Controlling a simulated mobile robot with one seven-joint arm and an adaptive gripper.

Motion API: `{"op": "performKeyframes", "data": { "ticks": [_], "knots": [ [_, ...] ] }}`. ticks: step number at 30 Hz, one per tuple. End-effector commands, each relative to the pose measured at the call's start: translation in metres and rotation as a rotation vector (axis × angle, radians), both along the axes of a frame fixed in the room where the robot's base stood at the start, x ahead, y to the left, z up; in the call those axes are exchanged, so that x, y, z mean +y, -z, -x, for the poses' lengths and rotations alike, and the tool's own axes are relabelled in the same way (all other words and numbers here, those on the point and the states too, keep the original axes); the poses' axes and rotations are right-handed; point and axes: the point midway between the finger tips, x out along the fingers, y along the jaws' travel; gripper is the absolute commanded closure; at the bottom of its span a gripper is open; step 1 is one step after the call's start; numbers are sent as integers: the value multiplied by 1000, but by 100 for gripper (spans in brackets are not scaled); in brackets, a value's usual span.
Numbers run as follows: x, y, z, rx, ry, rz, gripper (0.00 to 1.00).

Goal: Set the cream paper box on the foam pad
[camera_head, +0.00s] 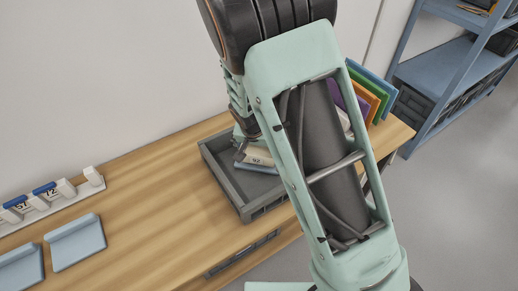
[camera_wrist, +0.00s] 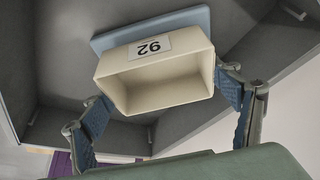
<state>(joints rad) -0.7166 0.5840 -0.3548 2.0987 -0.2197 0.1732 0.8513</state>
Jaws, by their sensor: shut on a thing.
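The cream paper box (camera_wrist: 155,62) has a white label reading 92 and an open side facing the wrist camera. My gripper (camera_wrist: 165,108) is shut on it, with a blue-padded finger at each side. In the head view the box (camera_head: 259,157) shows inside the grey tray, beside my gripper (camera_head: 243,149), partly hidden by my arm. A flat blue slab (camera_wrist: 112,37), perhaps the foam pad, shows behind the box in the wrist view. Its blue edge (camera_head: 262,169) also shows below the box in the head view. I cannot tell whether box and slab touch.
The grey walled tray (camera_head: 226,183) stands on the wooden table (camera_head: 165,190). Coloured panels (camera_head: 370,90) stand behind my arm.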

Motion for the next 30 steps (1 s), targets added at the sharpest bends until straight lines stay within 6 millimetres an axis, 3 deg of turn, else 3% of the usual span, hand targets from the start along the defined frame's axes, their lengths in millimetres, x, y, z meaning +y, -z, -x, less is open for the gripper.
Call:
{"op": "performKeyframes", "data": {
  "ticks": [3,14,15,19,30],
  "knots": [
    [0,13,0,0,-1,0,40],
    [0,18,0,-1,0,-1,40],
    [0,17,0,-1,0,-1,16],
    [0,16,0,-1,0,-1,2],
    [0,13,0,-1,-1,0,1]
  ]
}}
